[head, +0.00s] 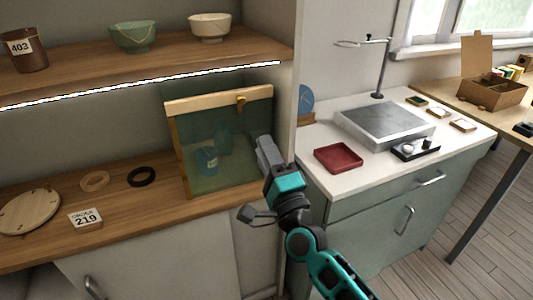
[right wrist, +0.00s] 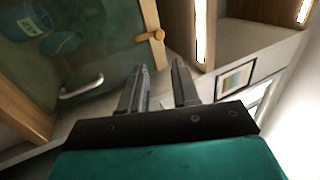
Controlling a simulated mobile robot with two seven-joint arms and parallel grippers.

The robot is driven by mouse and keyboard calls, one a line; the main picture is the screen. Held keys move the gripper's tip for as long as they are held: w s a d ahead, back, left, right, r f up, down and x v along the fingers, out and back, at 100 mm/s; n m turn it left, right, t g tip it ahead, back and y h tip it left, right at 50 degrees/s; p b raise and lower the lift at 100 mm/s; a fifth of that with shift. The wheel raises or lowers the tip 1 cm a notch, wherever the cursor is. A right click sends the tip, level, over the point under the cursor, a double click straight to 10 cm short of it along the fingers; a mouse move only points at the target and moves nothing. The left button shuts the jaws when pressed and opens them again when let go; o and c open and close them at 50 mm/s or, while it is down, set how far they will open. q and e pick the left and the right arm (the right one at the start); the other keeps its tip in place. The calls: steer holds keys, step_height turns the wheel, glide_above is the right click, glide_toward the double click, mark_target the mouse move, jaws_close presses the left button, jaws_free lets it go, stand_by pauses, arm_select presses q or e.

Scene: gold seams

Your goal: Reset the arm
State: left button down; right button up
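My right gripper (head: 265,150) is raised in front of the right edge of a glass-fronted wooden case (head: 218,98). In the right wrist view its two fingers (right wrist: 160,85) stand apart with nothing between them, so it is open and empty. The same view shows the case's glass (right wrist: 100,40), a wooden latch (right wrist: 150,35) and a pale handle (right wrist: 82,88) beyond the fingers. I cannot tell whether the gripper touches the case. My right arm (head: 335,270) comes in from the lower right. My left gripper is not in view.
A jar (head: 207,160) stands behind the glass. Two rings (head: 142,176) and a label card (head: 85,218) lie on the wooden counter (head: 50,250). Bowls (head: 134,37) stand on the shelf above. A red tray (head: 338,158) and a metal plate (head: 385,125) are on the white counter at right.

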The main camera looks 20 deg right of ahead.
steer(key=shift+f, duration=0.1)
stand_by(0.3)
arm_select(q)
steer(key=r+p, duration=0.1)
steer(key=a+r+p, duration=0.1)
steer(key=p, duration=0.1)
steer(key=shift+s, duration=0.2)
arm_select(e)
steer(key=s+a+f+n+g+y, duration=0.1)
steer(key=s+f+n+g, duration=1)
steer(key=s+f+n, duration=0.9)
step_height(320, 180, down, 4)
steer(key=shift+s+a+r+g, duration=0.15)
steer(key=shift+s+r+g, duration=0.05)
steer(key=shift+s+g, duration=0.2)
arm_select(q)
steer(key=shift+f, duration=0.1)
arm_select(e)
steer(key=shift+w, duration=0.1)
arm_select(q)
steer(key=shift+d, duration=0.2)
arm_select(e)
steer(key=shift+o, duration=0.5)
